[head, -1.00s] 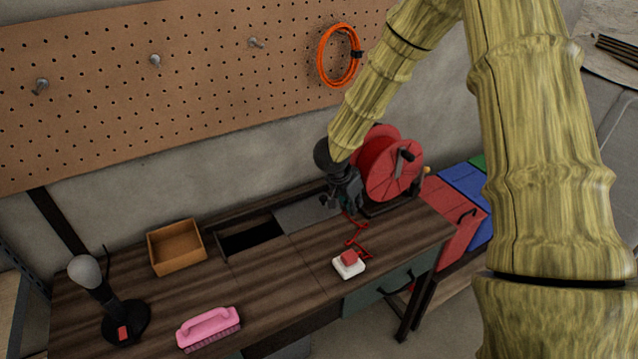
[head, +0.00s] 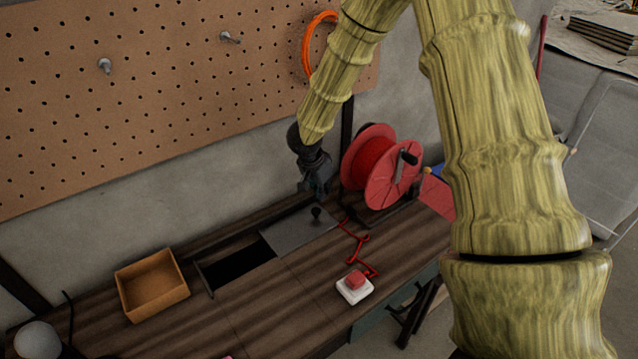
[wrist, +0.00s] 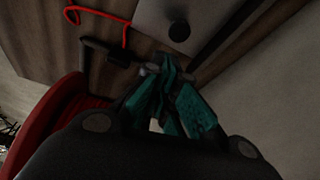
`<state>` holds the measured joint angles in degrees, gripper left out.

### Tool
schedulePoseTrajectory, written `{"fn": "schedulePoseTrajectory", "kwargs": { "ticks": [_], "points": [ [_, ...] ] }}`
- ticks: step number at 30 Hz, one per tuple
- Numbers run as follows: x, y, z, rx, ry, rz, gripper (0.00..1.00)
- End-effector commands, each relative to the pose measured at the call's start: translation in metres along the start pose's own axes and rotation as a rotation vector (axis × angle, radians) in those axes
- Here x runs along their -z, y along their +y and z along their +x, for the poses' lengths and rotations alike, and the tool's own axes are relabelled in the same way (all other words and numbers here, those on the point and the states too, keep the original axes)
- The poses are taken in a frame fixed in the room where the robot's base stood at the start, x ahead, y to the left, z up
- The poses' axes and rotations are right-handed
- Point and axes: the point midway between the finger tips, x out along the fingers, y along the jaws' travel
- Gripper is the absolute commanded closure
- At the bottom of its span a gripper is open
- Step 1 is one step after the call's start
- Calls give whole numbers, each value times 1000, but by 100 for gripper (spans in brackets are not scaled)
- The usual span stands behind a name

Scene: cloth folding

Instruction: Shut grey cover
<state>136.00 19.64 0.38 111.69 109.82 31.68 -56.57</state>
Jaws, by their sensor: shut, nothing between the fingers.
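The grey cover (head: 290,236) is a flat panel set in the wooden workbench top, with a small black knob (head: 316,212) near its far right part. To its left is a dark rectangular opening (head: 238,268) that the cover leaves bare. My gripper (head: 312,190) is above the knob end of the cover, pointing down, apart from the knob. In the wrist view the gripper's teal fingers (wrist: 172,80) are together and empty. The cover (wrist: 160,18) and its knob (wrist: 179,31) show at the top of that view, beyond the fingertips.
A red cable reel (head: 380,168) stands just right of my gripper. A red cord (head: 358,245) runs to a white box with a red button (head: 354,287). An open wooden box (head: 152,285) sits left of the opening. A pegboard (head: 170,90) is behind.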

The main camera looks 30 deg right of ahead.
Motion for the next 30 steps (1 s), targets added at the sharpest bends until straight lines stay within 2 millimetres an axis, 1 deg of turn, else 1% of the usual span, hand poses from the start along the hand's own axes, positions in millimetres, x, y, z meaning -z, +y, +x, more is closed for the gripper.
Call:
{"fn": "schedulePoseTrajectory", "kwargs": {
  "ticks": [1,6,12,21,30],
  "points": [
    [1,-4,9,-6,1,-2,100],
    [1,-10,34,-11,-1,-3,100],
    [2,-6,52,-10,-1,0,100],
    [2,-9,67,-11,-2,1,100],
    [2,-9,67,-11,-2,1,100]
  ]
}}
